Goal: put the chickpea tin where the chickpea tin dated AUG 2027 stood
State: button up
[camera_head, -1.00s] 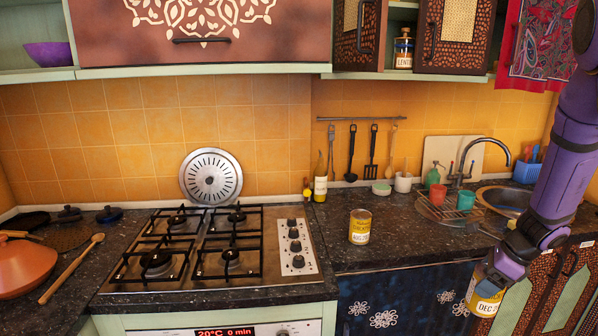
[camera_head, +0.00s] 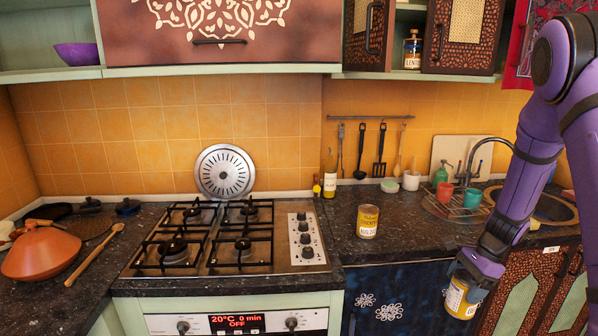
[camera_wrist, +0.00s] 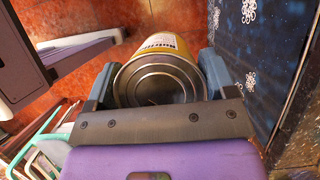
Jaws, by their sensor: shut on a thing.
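A yellow tin (camera_head: 461,300) with a pale label is held in my gripper (camera_head: 466,283), in front of the counter's cabinet doors and below the counter top. In the wrist view my gripper (camera_wrist: 158,84) is shut on this tin (camera_wrist: 158,50), one finger on each side, with its metal end facing the camera. A second yellow tin (camera_head: 367,222) stands upright on the dark counter right of the hob. Its label shows chickpea-like print and a date that seems to start with AUG; the year is too small to read.
The gas hob (camera_head: 228,240) lies left of the standing tin. A bottle (camera_head: 329,184) stands behind it, and a dish rack (camera_head: 456,206) with cups and the sink are to the right. Dark counter (camera_head: 400,238) is bare around the tin.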

jog(key=w+a+f+n+g+h, duration=0.2)
jog(key=w+a+f+n, duration=0.1)
jog(key=a+n, duration=0.3)
jog(key=w+a+f+n+g+h, duration=0.2)
jog(key=a+f+n, duration=0.3)
jog(key=n, duration=0.6)
jog(key=shift+w+a+f+h, duration=0.3)
jog(key=shift+w+a, duration=0.2)
jog(key=shift+w, duration=0.15)
